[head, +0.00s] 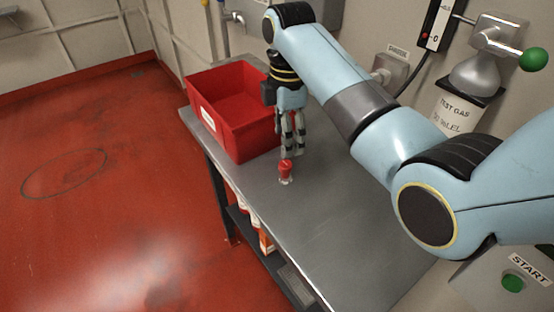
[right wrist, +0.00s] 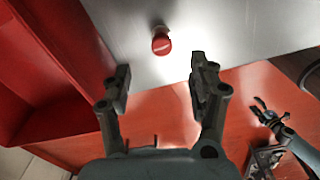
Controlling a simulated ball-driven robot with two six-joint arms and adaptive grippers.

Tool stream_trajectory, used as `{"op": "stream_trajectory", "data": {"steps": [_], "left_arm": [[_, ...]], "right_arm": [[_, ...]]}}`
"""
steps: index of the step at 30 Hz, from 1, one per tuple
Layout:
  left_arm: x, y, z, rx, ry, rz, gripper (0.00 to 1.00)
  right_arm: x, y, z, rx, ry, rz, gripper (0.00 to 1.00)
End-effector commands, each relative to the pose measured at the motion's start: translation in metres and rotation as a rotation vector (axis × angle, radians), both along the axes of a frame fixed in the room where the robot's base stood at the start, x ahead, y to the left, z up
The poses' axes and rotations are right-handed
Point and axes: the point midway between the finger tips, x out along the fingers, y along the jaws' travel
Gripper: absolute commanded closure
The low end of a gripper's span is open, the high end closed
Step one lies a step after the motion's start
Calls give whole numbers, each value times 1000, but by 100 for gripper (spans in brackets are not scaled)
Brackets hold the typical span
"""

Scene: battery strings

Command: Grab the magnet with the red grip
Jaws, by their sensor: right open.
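The magnet with the red grip (head: 285,168) stands on the grey metal bench, its red knob on a small pale base. In the right wrist view the red grip (right wrist: 161,42) shows beyond the fingertips, roughly between their lines. My right gripper (head: 292,148) points down just behind and above the magnet, beside the red bin. Its fingers (right wrist: 160,82) are spread apart with nothing between them. My left gripper (right wrist: 262,108) shows small at the right of the right wrist view, away from the bench, with its fingers apart. It is not in the head view.
A red open bin (head: 205,122) stands on the bench left of my right gripper, close to it. The bench top (head: 345,240) is clear in front of the magnet. Items sit on a lower shelf (head: 268,243).

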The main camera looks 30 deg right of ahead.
Motion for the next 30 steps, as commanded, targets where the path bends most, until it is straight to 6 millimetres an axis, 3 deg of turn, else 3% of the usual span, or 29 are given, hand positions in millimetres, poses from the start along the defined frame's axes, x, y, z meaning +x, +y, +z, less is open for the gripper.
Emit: {"op": "stream_trajectory", "data": {"steps": [6, 11, 15, 21, 30], "left_arm": [[-23, 0, -1, 0, 32, 1, 43], [-37, 0, -1, 0, 53, 2, 43], [-33, 0, 2, 0, 48, 2, 43], [-13, 0, 3, 1, 17, 0, 43], [-13, 0, 3, 1, 18, 0, 43]], "right_arm": [[-1, 0, -37, 0, 4, 0, 40], [-1, 0, -51, 0, 3, 0, 40], [-1, 2, -67, 0, 5, -1, 40], [-1, 3, -97, -1, 3, -1, 40], [-1, 2, -102, 0, 1, -1, 42]]}}
